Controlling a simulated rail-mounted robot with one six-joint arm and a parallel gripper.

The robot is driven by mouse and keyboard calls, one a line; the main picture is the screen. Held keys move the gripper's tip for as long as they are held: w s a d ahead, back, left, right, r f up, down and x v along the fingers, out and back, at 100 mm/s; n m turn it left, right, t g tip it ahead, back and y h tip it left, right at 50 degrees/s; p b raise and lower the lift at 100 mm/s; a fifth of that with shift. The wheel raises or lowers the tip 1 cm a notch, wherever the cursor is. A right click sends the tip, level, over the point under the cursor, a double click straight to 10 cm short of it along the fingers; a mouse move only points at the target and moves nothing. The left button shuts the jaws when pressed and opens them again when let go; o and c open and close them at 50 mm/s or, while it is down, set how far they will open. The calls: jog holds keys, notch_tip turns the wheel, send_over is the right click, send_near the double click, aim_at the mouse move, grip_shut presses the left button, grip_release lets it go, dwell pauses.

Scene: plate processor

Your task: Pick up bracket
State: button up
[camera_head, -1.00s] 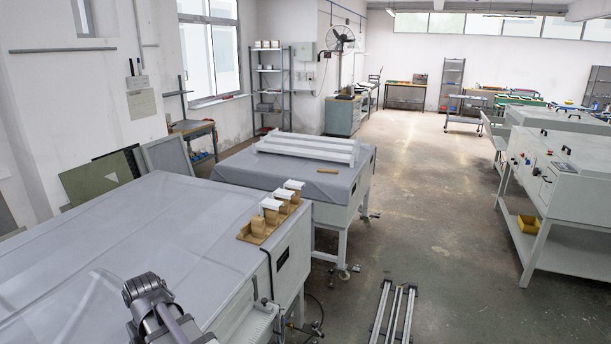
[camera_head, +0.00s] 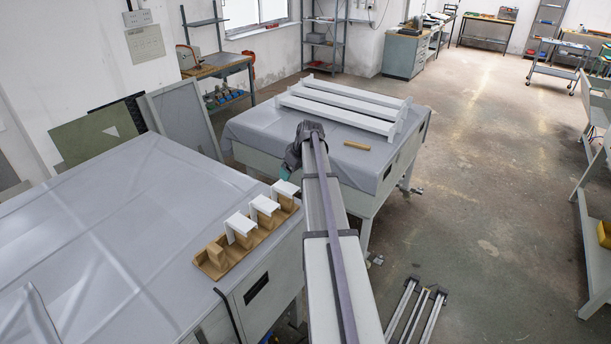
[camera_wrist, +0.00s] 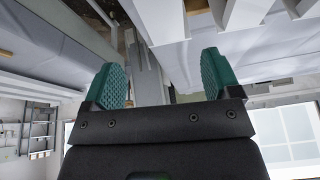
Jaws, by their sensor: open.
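Three white brackets, the near one (camera_head: 239,225), the middle one (camera_head: 264,206) and the far one (camera_head: 286,189), sit on wooden blocks in a wooden tray (camera_head: 214,272). The tray lies along the right edge of the left grey-covered table. The nearest wooden block (camera_head: 217,251) is bare. My gripper (camera_head: 284,173) is just beyond the far bracket, partly hidden by my wrist. In the wrist view my gripper (camera_wrist: 162,78) has its two teal fingers wide apart with nothing between the tips. White and wooden parts are cut off at the top of that view.
A second grey-covered table (camera_head: 255,128) carries long white beams (camera_head: 340,103) and a small wooden piece (camera_head: 357,145). A narrow gap separates the tables. Metal rails (camera_head: 415,312) lie on the floor at the lower right. The aisle to the right is open.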

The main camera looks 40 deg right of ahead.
aim_at(285, 186)
jog(key=shift+f+n, duration=0.1)
jog(key=shift+n, duration=0.2)
jog(key=shift+a+f+b, duration=0.1)
jog(key=shift+a+b, duration=0.3)
jog(key=shift+a, duration=0.5)
jog(key=b+x, duration=0.3)
jog(key=d+b+x, duration=0.1)
jog(key=x, duration=0.1)
jog(key=shift+f+b, duration=0.25)
jog(key=shift+b, duration=0.1)
jog(key=shift+a+r, duration=0.15)
jog(key=shift+a, duration=0.1)
jog(key=b+x, duration=0.5)
jog(key=shift+w+d+f, duration=0.1)
jog(key=shift+d+f, duration=0.2)
jog(key=shift+r, duration=0.25)
jog(key=shift+c, duration=0.5)
jog(key=c, duration=1)
